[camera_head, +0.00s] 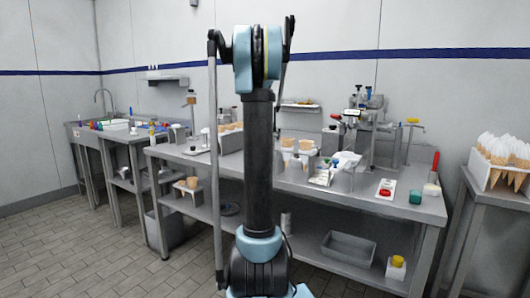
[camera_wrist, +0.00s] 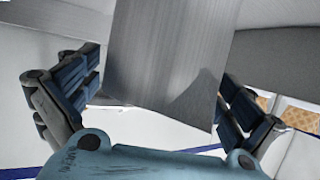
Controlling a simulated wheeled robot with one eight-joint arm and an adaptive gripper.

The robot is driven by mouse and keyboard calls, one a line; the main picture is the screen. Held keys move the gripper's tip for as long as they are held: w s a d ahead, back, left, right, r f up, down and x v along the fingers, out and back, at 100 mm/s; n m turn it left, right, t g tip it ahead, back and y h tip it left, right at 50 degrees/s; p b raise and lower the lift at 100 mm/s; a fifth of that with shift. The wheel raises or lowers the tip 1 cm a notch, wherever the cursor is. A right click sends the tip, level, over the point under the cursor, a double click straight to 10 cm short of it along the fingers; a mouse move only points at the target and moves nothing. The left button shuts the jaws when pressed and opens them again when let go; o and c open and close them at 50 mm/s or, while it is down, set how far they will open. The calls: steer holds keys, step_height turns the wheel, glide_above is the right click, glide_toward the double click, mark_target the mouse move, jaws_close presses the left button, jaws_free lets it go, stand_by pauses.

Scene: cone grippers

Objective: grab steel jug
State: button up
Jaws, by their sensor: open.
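In the wrist view, a large brushed-steel surface, which looks like the steel jug (camera_wrist: 168,60), fills the upper middle and runs out of the frame at the top. My gripper (camera_wrist: 160,78) is open, with one dark blue finger on each side of it. A gap shows between the left finger and the steel. The right finger lies close to its edge; I cannot tell whether they touch. A soft shadow falls on the lower right of the steel. In the head view my arm stands in the middle and hides my gripper; I cannot pick out the jug there.
A long steel workbench (camera_head: 408,207) with a lower shelf stands behind my arm. It carries cone holders (camera_head: 299,148), a tall metal machine (camera_head: 362,130), a red-and-white box (camera_head: 386,188) and a green tub (camera_head: 431,193). A cone tray (camera_head: 496,178) stands on the right table. Tiled floor is free at left.

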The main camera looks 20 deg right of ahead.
steer(key=shift+w+d, duration=0.1)
steer(key=shift+w, duration=0.05)
steer(key=shift+c, duration=0.6)
steer(key=c, duration=1.8)
steer(key=shift+c, duration=0.2)
